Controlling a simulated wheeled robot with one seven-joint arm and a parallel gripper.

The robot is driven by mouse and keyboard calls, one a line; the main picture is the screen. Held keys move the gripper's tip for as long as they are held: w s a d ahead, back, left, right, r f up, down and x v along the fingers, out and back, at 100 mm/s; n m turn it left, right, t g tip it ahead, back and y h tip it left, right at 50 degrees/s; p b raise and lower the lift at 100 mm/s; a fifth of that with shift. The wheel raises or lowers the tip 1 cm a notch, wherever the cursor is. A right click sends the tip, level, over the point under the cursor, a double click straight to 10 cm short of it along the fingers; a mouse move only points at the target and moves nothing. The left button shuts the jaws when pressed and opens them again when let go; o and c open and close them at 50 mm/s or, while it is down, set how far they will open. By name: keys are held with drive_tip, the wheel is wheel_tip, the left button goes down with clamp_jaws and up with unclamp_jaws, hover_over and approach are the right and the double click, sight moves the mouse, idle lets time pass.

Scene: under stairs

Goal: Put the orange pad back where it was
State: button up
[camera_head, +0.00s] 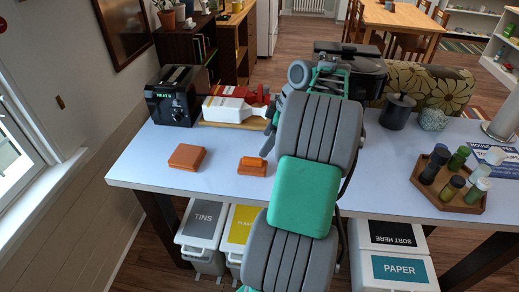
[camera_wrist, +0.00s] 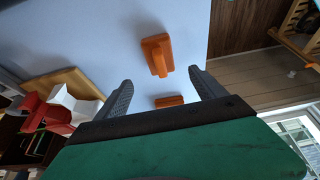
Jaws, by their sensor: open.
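Two orange things lie apart on the pale table (camera_head: 140,165). One is a flat, square orange pad (camera_head: 187,157) near the left end. The other is a smaller orange piece (camera_head: 252,166) with a raised part, right of the pad. In the wrist view the piece with the raised part (camera_wrist: 157,55) is near the top, and the flat one (camera_wrist: 169,101) seems to be the one partly hidden behind my gripper's body. My gripper (camera_wrist: 162,80) is open, with nothing between its fingers.
A dark canister (camera_head: 397,111) and a wooden tray (camera_head: 447,185) of jars are at right. The table's front left is clear.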

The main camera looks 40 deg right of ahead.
drive_tip(key=w+a+r+m+h, duration=0.1)
drive_tip(key=w+a+r, duration=0.1)
drive_tip(key=a, duration=0.7)
drive_tip(key=w+a+r+m, duration=0.2)
drive_tip(key=w+a, duration=0.1)
drive_tip(key=a, duration=0.6)
drive_tip(key=s+a+f+m+h, duration=0.1)
drive_tip(key=s+a+m, duration=0.1)
drive_tip(key=s+a, duration=0.3)
drive_tip(key=s+a+f+m, duration=0.2)
drive_tip(key=s+a, duration=0.4)
drive_tip(key=a, duration=0.4)
drive_tip(key=shift+s+a+h, duration=0.25)
drive_tip(key=shift+a+h, duration=0.15)
